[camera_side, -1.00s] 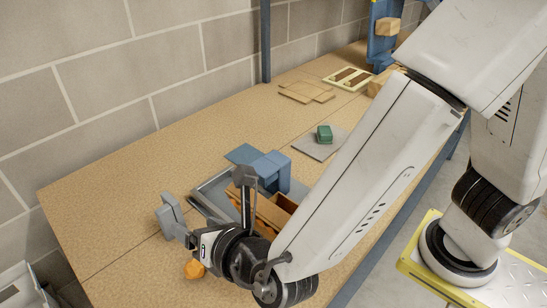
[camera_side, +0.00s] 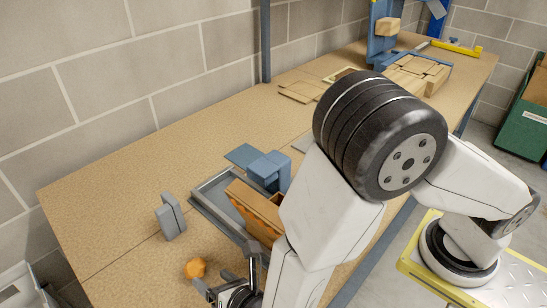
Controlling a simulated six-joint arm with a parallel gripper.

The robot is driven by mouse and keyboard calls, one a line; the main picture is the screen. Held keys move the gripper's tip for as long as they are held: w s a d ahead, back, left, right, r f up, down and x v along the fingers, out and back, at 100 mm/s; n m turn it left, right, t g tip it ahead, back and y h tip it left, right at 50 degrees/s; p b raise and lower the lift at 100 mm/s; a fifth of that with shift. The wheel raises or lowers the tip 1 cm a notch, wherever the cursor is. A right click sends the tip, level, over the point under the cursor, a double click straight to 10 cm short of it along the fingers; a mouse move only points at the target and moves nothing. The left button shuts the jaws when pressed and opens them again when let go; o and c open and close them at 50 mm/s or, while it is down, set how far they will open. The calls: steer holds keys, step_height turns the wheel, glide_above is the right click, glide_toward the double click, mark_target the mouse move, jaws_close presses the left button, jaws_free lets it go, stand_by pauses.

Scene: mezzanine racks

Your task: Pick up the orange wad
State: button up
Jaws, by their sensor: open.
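The orange wad (camera_side: 195,267) is a small crumpled ball on the tan worktop, near its front edge. My gripper (camera_side: 228,270) is low in the picture, just right of the wad. Its fingers are apart, one at the wad's lower right and one standing up further right. Nothing shows between them, and the wad appears outside the jaws. The wrist is partly cut off by the bottom edge of the picture.
A grey upright block (camera_side: 171,217) stands behind the wad. Wooden blocks (camera_side: 418,73) are at the far end. The left worktop is clear.

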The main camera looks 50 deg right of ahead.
mark_target(200, 268)
steer(key=shift+x, duration=3.95)
steer(key=shift+d, duration=0.1)
steer(key=c, duration=0.9)
